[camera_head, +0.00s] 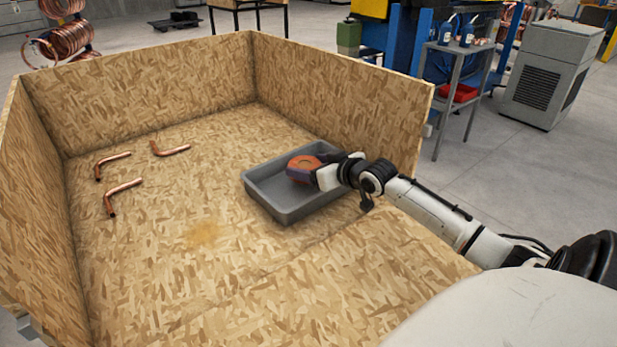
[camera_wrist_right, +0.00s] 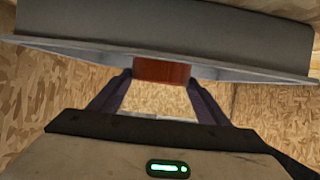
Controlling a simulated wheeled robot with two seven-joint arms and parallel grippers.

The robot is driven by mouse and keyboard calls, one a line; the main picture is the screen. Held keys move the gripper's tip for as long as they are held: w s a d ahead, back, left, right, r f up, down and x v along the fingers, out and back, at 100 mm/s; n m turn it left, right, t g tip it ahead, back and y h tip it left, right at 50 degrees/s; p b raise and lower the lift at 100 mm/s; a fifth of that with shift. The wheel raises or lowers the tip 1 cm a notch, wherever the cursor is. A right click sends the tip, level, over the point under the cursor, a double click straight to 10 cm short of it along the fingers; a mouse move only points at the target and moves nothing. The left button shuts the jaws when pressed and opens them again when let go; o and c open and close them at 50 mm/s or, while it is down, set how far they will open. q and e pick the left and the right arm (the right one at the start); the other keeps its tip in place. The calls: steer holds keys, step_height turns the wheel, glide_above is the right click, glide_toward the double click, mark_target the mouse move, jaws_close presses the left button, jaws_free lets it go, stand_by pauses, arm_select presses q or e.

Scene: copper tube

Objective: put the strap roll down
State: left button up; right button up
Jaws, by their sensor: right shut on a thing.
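The strap roll (camera_head: 303,165) is an orange-brown ring over the grey tray (camera_head: 285,214) in the head view. My right gripper (camera_head: 312,175) reaches in from the right and is shut on the roll. In the right wrist view the roll (camera_wrist_right: 162,71) shows as a red-brown band between the tips of my right gripper (camera_wrist_right: 160,82). The grey tray (camera_wrist_right: 200,40) fills the top of that view. I cannot tell whether the roll touches the tray's floor. My left gripper is not in view.
Several bent copper tubes (camera_head: 123,197) lie on the left of the crate floor. The wooden crate (camera_head: 140,95) has high walls at the left, back and right. The floor in front of the tray is clear. A metal stand (camera_head: 462,62) is beyond the right wall.

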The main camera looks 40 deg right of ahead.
step_height(320, 180, down, 3)
steer(key=shift+f, duration=0.2)
steer(key=o, duration=1.3)
steer(key=shift+f, duration=0.1)
steer(key=shift+c, duration=0.2)
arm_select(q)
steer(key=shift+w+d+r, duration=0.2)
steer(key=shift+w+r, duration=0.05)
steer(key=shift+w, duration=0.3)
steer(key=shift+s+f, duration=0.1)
arm_select(e)
steer(key=shift+s, duration=0.2)
steer(key=p+v, duration=0.2)
steer(key=v, duration=0.8)
steer(key=shift+s+a+r, duration=0.1)
steer(key=shift+s+r, duration=0.1)
steer(key=shift+r, duration=0.05)
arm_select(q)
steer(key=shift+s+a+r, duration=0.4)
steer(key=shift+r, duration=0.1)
arm_select(e)
steer(key=shift+s+r, duration=0.3)
steer(key=shift+s, duration=0.25)
